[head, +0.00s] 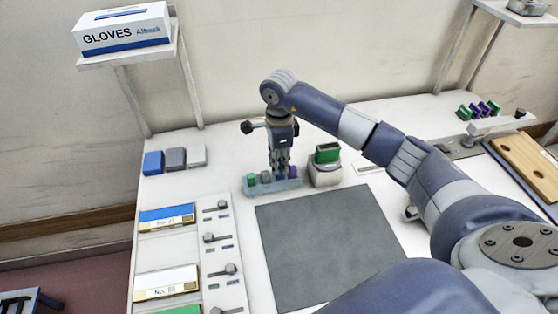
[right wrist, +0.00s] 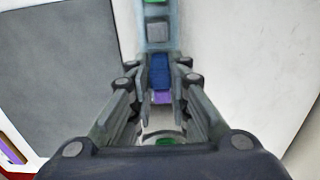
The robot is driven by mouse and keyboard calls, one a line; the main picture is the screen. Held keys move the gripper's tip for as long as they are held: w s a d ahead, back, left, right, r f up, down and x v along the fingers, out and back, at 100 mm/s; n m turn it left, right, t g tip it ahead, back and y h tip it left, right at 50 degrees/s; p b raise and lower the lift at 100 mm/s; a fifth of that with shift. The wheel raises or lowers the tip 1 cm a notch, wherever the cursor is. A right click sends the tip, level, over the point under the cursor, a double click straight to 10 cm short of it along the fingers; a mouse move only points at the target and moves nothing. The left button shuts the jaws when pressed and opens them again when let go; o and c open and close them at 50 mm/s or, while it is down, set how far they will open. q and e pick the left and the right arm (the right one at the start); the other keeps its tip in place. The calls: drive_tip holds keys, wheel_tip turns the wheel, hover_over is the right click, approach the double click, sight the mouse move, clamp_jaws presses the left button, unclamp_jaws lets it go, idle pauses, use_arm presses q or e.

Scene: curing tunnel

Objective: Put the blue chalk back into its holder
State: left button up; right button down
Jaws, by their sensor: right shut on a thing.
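My right gripper (head: 280,172) points down over the chalk holder (head: 284,186), a pale blue-grey rack on the white table. The right gripper also shows in the right wrist view (right wrist: 160,88), its fingers shut on the blue chalk (right wrist: 160,70). The blue chalk is between the grey chalk (right wrist: 157,32) and the purple chalk (right wrist: 162,97), in line with them. I cannot tell whether its lower end is seated in the holder. In the head view the fingers hide it. The green chalk (head: 251,180) stands at the holder's left end. My left gripper is out of view.
A green block on a pale stand (head: 325,174) is close to the holder's right. A dark grey mat (head: 325,245) lies in front. Blue, grey and white blocks (head: 175,159) sit at the back left. Labelled trays (head: 165,250) line the left side. A glove box (head: 122,30) is on a shelf.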

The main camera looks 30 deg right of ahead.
drive_tip(key=shift+f+b, duration=0.35)
drive_tip(key=shift+f, duration=0.2)
drive_tip(key=c, duration=1.4)
unclamp_jaws()
drive_tip(key=shift+c, duration=0.2)
drive_tip(key=shift+r+p, duration=1.9)
drive_tip(key=shift+r, duration=1.6)
